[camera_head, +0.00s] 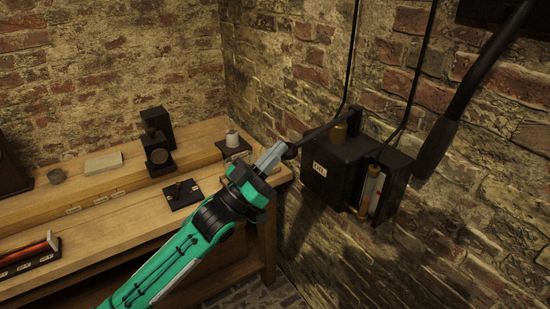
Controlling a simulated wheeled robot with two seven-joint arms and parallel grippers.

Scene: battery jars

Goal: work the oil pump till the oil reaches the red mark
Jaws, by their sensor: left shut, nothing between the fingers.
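The oil pump (331,170) is a black box with a pale label on the right brick wall. A brass cap (338,133) sits on top. Its dark lever (318,131) slopes down to the left and ends in a round knob (291,151). A sight glass (371,190) with brass ends is on the pump's right side; the oil level and red mark are too small to tell. My left gripper (279,151) is shut and empty, its tips at or very near the knob; I cannot tell if they touch. My right gripper is not in view.
A dark bar with a thick grip (436,148) hangs right of the pump. Cables run up the wall.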

